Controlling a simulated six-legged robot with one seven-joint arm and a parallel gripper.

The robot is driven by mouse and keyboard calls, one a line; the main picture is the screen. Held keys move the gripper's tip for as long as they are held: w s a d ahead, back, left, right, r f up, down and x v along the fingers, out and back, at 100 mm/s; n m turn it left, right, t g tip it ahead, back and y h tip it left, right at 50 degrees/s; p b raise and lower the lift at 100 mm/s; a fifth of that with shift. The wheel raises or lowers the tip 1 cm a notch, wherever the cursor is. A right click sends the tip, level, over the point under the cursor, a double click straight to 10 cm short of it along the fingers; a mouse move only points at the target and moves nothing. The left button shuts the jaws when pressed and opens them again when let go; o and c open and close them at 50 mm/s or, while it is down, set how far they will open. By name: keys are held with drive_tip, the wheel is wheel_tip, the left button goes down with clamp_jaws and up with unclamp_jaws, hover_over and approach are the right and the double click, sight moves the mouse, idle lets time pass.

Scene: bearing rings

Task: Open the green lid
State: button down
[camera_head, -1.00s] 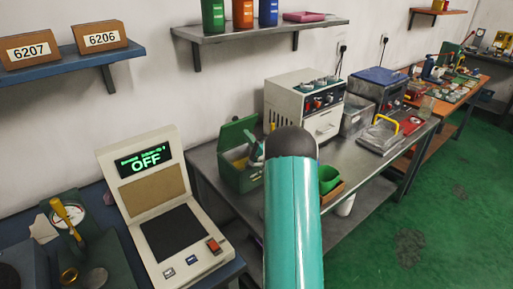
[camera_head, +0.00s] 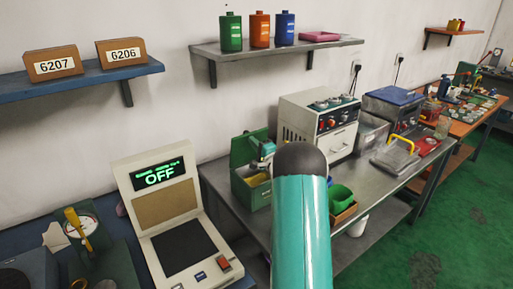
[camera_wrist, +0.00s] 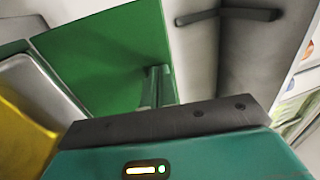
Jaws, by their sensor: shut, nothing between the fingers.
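The green lid (camera_head: 243,150) stands raised at the back of the green box (camera_head: 254,194) on the grey bench, so the box is open at the top. In the wrist view the lid (camera_wrist: 105,50) is a large flat green panel at the upper left. My gripper (camera_wrist: 156,87) is shut and empty, with its fingers in front of the lid's lower right part. I cannot tell whether they touch it. In the head view the end of my arm is beside the lid, and my arm hides the fingertips.
Something yellow (camera_wrist: 22,115) lies in the box beside a grey part. A green bin (camera_head: 342,196) and a cream machine (camera_head: 318,125) stand to the right on the bench. A console reading OFF (camera_head: 172,215) is at the left. A shelf with bottles (camera_head: 259,29) hangs above.

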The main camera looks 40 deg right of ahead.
drive_tip(key=w, duration=0.1)
drive_tip(key=w+r, duration=0.1)
drive_tip(key=shift+w+d+g, duration=0.2)
drive_tip(key=shift+w+g, duration=0.2)
drive_tip(key=shift+s+a, duration=0.1)
